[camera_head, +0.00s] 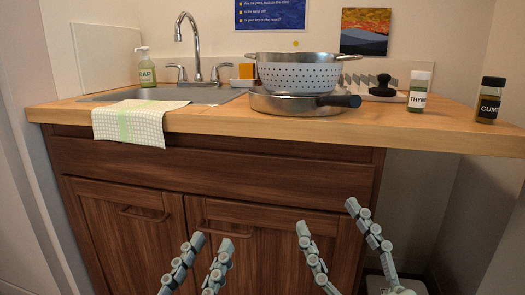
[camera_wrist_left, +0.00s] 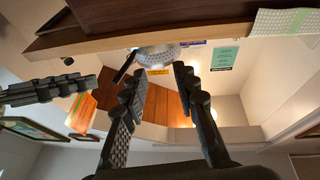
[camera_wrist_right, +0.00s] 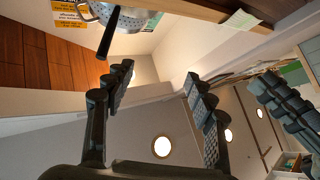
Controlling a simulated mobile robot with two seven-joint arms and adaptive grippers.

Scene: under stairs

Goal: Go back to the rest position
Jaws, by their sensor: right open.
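My left gripper (camera_head: 211,244) is low in front of the dark cabinet doors in the head view, with its two fingers apart and nothing between them. Its open fingers also show in the left wrist view (camera_wrist_left: 160,80). My right gripper (camera_head: 329,216) is to its right, in front of the cabinet's right side, with its fingers spread wide and empty. Its fingers also show apart in the right wrist view (camera_wrist_right: 158,75). Both grippers are below the countertop and touch nothing that I can see.
The wooden countertop (camera_head: 220,121) overhangs above my grippers. It bears a colander (camera_head: 298,76) on a pan (camera_head: 285,104), a thyme jar (camera_head: 418,92), a cumin jar (camera_head: 489,105), a soap bottle (camera_head: 146,71) and a draped towel (camera_head: 130,124). A pale object (camera_head: 385,284) stands on the floor, lower right.

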